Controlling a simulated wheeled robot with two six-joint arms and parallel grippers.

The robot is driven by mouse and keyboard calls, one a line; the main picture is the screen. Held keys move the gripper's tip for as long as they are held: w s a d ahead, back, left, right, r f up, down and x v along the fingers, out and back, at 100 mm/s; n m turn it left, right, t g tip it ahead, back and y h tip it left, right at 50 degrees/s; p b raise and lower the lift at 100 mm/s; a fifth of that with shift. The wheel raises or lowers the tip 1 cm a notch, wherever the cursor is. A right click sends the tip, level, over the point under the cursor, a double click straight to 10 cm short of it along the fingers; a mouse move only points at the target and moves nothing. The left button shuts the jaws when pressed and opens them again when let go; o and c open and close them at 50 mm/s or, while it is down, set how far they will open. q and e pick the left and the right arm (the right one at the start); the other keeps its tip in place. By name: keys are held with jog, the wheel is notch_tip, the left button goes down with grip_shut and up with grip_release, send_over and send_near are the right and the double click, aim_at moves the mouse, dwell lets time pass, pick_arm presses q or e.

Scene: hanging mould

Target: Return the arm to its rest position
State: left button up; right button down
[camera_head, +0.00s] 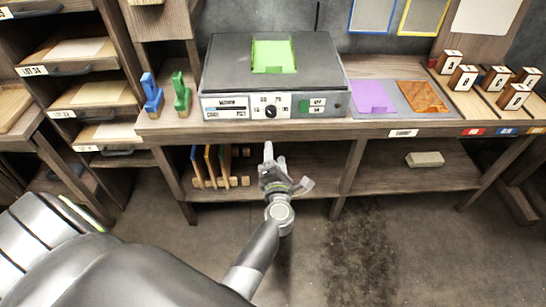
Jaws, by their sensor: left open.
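My left gripper (273,165) is in front of the workbench (385,127), below the level of its top. Its arm comes in from the lower left and reaches up toward the bench. The jaws are open, with nothing seen between them. My right gripper does not show. A grey machine (315,65) with a knob and labels on its front stands on the bench above the gripper. A green piece (273,55) lies on its top.
A blue stand (152,95) and a green stand (181,94) are left of the machine. A purple sheet (372,95), a brown sheet (422,96) and several wooden blocks (463,78) are on the right. A lower shelf (400,176) is behind the gripper. Floor in front is clear.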

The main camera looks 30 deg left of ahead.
pick_arm(q)
jog(key=shift+w, duration=0.1)
jog(key=shift+f, duration=0.1)
jog(key=s+d+f+m+g+h, duration=0.1)
jog(key=s+f+m+g+h, duration=0.15)
jog(key=s+f+m, duration=0.55)
jog(key=s+f+m+g+h, duration=0.1)
jog(key=s+f+m+h, duration=0.3)
jog(key=f, duration=0.8)
jog(key=s+d+f+m+g+h, duration=0.15)
jog(key=s+f+m, duration=0.25)
jog(key=f+m, duration=0.5)
jog(key=s+a+f+m+g, duration=0.2)
jog(key=s+f, duration=0.3)
jog(key=s, duration=0.5)
jog(key=s+a+f+m+g, duration=0.2)
jog(key=s+f+m+g, duration=0.2)
jog(key=s, duration=0.6)
jog(key=s+a+f+m+g, duration=0.2)
jog(key=s+f, duration=0.4)
jog(key=s, duration=0.5)
jog(key=shift+a+m+g, duration=0.25)
jog(key=shift+m+g, duration=0.15)
jog(key=shift+g, duration=0.2)
